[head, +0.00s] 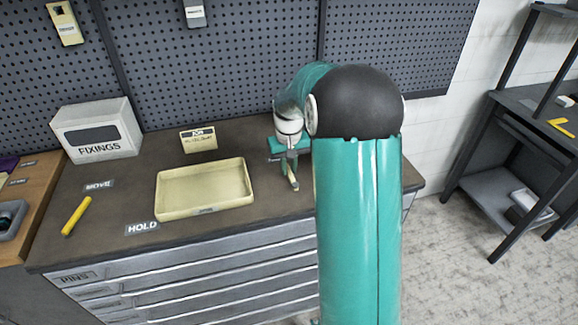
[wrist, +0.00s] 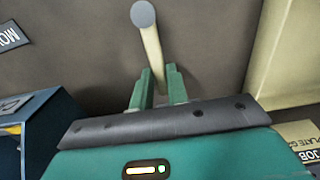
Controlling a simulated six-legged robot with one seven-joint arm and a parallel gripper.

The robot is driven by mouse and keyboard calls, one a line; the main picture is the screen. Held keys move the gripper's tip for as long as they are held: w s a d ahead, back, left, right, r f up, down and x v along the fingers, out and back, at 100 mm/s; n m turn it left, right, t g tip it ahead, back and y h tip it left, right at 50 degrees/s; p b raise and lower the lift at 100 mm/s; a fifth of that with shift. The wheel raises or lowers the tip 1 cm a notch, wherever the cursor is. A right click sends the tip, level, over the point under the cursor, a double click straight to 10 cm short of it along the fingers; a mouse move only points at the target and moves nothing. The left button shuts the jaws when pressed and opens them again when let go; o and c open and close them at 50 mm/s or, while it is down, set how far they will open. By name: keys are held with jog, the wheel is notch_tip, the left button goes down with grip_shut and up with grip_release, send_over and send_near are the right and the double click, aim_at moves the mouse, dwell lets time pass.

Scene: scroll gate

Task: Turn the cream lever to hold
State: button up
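The cream lever (wrist: 151,46) is a slim rod with a round grey end, seen in the wrist view reaching up and slightly left from between my fingers. In the head view its cream rod (head: 293,182) shows just below my gripper (head: 289,160), right of the tray. In the wrist view the green fingers of my gripper (wrist: 159,82) stand on both sides of the rod and appear closed on it. A MOVE label (wrist: 12,36), partly cut off, lies at the upper left. My arm hides the bench to the right of the lever.
A cream tray (head: 205,212) sits left of the gripper, with a job card (head: 198,139) behind it. A blue box (wrist: 38,118) stands close by in the wrist view.

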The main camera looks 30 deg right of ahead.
aim_at(289, 171)
jog(key=o, duration=0.4)
jog(key=shift+c, duration=0.2)
jog(key=shift+r, duration=0.1)
notch_tip(289, 171, up, 14)
jog(key=shift+f, duration=0.2)
dwell(0.4)
